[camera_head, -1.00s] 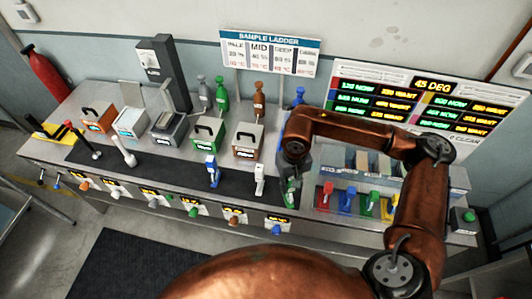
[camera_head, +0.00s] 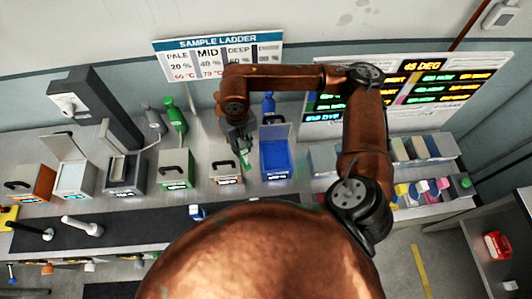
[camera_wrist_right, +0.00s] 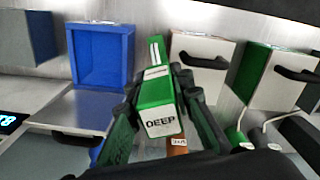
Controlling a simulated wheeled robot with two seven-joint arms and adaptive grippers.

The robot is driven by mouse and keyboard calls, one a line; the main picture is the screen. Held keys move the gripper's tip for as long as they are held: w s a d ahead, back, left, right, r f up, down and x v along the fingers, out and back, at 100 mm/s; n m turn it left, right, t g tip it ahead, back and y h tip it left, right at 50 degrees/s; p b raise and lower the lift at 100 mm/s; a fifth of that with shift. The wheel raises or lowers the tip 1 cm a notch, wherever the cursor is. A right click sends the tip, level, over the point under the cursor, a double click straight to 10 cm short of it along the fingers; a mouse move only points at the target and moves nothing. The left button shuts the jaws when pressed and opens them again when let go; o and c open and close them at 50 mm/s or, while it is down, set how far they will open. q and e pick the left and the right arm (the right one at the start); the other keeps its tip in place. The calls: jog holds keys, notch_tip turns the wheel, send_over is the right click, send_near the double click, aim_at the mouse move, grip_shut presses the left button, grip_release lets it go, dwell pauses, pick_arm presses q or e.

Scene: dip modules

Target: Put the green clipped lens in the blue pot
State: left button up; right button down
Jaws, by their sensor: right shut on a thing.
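My right gripper (camera_head: 243,155) is shut on the green clipped lens (camera_head: 246,161). In the right wrist view the lens (camera_wrist_right: 155,92) is a green block with a white "DEEP" label, held between the dark fingers (camera_wrist_right: 160,112). The blue pot (camera_head: 275,160) is an open box in the back row, just right of the gripper, with its lid raised. In the wrist view its blue cavity (camera_wrist_right: 103,55) shows to the left of the lens, apart from it. The lens is held up, outside the pot. My left gripper is not in view.
Left of the blue pot stand lidded pots with black handles: a brown one (camera_head: 227,174) and a green one (camera_head: 176,170). Bottles stand behind, including a green one (camera_head: 175,115). A grey stand (camera_head: 105,105) rises at left. Racks with coloured blocks (camera_head: 422,150) lie to the right.

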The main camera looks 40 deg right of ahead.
jog(key=shift+w+d+r+m, duration=0.15)
jog(key=shift+d+m, duration=0.1)
jog(key=shift+m, duration=0.75)
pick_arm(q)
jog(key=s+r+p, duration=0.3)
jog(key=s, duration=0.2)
pick_arm(e)
jog(key=s+d+f+n+p, duration=0.15)
jog(key=d+n, duration=0.45)
jog(key=n, duration=1.1)
jog(key=s+d+n+p, duration=0.25)
jog(key=d+n, duration=0.25)
jog(key=n, duration=1.2)
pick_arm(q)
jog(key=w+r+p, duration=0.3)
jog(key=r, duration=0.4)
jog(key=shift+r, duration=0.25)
pick_arm(e)
notch_tip(320, 180, down, 10)
jog(key=shift+w+d+f, duration=0.2)
jog(key=shift+d, duration=0.1)
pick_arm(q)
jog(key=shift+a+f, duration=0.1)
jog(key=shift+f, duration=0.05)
pick_arm(e)
jog(key=shift+f, duration=0.15)
